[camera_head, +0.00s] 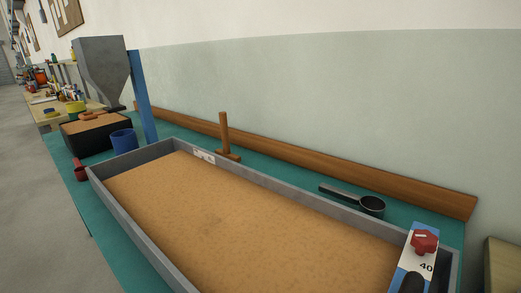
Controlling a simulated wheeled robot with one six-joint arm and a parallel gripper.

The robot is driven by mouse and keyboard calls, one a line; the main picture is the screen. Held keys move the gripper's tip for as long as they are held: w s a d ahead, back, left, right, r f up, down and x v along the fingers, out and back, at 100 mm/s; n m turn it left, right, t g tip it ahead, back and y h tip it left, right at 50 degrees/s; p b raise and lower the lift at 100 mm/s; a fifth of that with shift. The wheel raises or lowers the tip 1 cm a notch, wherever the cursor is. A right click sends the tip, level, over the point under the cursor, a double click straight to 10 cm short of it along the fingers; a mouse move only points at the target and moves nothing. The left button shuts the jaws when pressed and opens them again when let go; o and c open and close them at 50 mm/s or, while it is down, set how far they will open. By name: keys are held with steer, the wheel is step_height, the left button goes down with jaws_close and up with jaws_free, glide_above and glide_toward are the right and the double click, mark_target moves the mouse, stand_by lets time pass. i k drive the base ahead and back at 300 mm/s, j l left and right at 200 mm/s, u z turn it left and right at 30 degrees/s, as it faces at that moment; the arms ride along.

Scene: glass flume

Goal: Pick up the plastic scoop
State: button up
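A dark scoop (371,205) with a round cup and a straight black handle lies on the green bench top, right of centre. It is between the sand tray and the wooden rail at the wall, with its handle pointing left. A smaller red scoop-like cup (80,173) sits at the far left, beside the tray's far end. I cannot tell from the picture which of the two is plastic. My gripper does not show clearly, and neither scoop has anything holding it.
A long grey-walled tray (131,219) of sand fills the middle. A panel with a red knob (424,242) stands at its near right end. A wooden T-shaped tool (224,135) stands behind the tray. A blue cup (124,141), blue post (143,97) and grey hopper (102,68) are far left.

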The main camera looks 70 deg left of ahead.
mark_target(80, 174)
steer(key=u, duration=3.35)
steer(key=i+j+z, duration=0.15)
steer(key=i+j, duration=0.15)
steer(key=i+j+z, duration=0.15)
steer(key=j, duration=0.3)
steer(key=i+j+z, duration=0.2)
steer(key=i+j, duration=0.1)
steer(key=j, duration=0.1)
